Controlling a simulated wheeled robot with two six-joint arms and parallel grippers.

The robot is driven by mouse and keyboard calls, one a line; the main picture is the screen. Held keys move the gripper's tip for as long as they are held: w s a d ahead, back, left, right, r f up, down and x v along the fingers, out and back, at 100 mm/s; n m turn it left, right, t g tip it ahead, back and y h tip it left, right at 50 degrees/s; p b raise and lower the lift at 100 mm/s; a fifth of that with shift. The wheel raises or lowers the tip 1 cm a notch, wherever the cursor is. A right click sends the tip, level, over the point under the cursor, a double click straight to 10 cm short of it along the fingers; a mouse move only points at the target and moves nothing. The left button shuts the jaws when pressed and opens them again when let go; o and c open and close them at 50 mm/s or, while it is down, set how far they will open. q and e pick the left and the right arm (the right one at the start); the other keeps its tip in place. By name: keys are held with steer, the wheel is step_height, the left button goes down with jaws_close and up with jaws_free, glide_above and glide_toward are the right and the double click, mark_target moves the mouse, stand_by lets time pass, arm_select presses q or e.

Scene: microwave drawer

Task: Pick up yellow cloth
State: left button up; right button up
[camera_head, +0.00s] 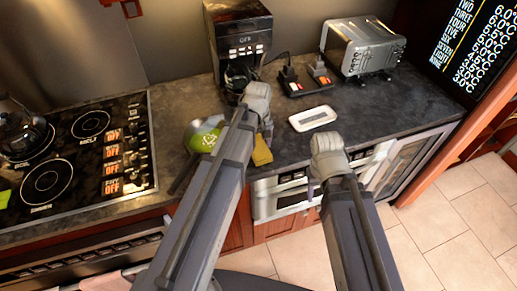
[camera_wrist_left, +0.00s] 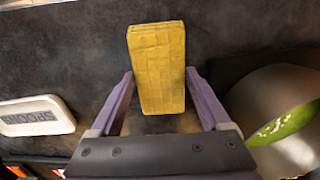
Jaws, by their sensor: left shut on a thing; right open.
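The yellow cloth (camera_head: 262,155) is a flat, folded, oblong piece at the front of the dark counter, partly covered by my left arm in the head view. In the left wrist view, the yellow cloth (camera_wrist_left: 158,70) stands between the two purple fingers of my left gripper (camera_wrist_left: 160,84), which is shut on it. In the head view, my left gripper (camera_head: 264,138) is just above the cloth. I cannot tell whether the cloth touches the counter. My right gripper (camera_head: 313,187) is open and in front of the counter edge; its fingers are mostly hidden.
A pan with a green item (camera_head: 205,137) is close left of the cloth. A white spoon tray (camera_head: 312,118) lies to the right. A coffee maker (camera_head: 238,45), toaster (camera_head: 362,47) and black holder (camera_head: 304,80) stand behind. The stove (camera_head: 75,155) is at left.

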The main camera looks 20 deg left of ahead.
mark_target(258, 146)
arm_select(q)
steer(key=shift+r, duration=0.15)
step_height(258, 146, up, 10)
steer(key=p, duration=1)
steer(key=o, duration=0.7)
steer(key=c, duration=0.6)
steer(key=shift+o, duration=0.2)
step_height(258, 146, down, 7)
steer(key=b, duration=0.6)
steer(key=shift+b, duration=0.3)
steer(key=shift+r, duration=0.2)
